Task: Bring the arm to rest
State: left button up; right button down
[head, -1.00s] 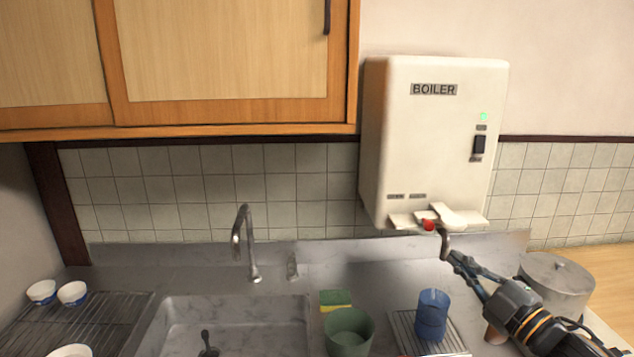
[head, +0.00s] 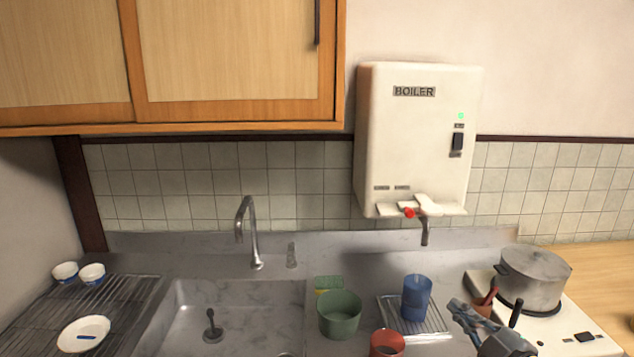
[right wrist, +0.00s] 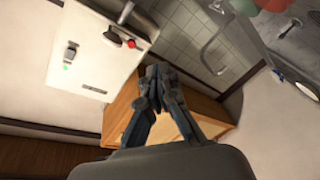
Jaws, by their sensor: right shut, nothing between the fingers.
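My right gripper (head: 470,320) is low at the right of the head view, its fingers shut with nothing between them. It is in front of the stove side of the counter, apart from the boiler (head: 415,140). In the right wrist view its closed fingers (right wrist: 160,85) show in the middle, with the boiler at the upper left (right wrist: 95,48). The boiler's green light is lit, and its red knob (head: 409,213) and spout (head: 425,232) show below it. My left gripper is in neither view.
A blue cup (head: 416,298) stands on a small rack left of my right gripper. A green cup (head: 340,315) and red cup (head: 386,343) are near it. A pot (head: 533,277) sits on the stove at right. The sink (head: 235,315) and drying rack (head: 110,300) are left.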

jog(key=s+a+f+m+g+h, duration=0.1)
jog(key=s+f+m+g+h, duration=0.15)
jog(key=s+f, duration=0.45)
jog(key=s+a+f+m+g+h, duration=0.1)
jog(key=s+a+f+m+g, duration=0.25)
jog(key=f, duration=0.55)
jog(key=s+a+f+m+g+h, duration=0.1)
jog(key=s+f+m+g, duration=0.25)
jog(key=s, duration=0.65)
jog(key=s+f+m+g, duration=0.2)
jog(key=s+f+g, duration=0.25)
jog(key=s, duration=0.55)
notch_tip(320, 180, down, 26)
jog(key=s, duration=0.2)
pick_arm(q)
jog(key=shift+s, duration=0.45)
pick_arm(e)
jog(key=s+d+f+g, duration=0.1)
jog(key=s+d+f, duration=0.1)
jog(key=s+f, duration=1.4)
jog(key=shift+s+d+f+g, duration=0.25)
jog(key=shift+s+f+g, duration=0.15)
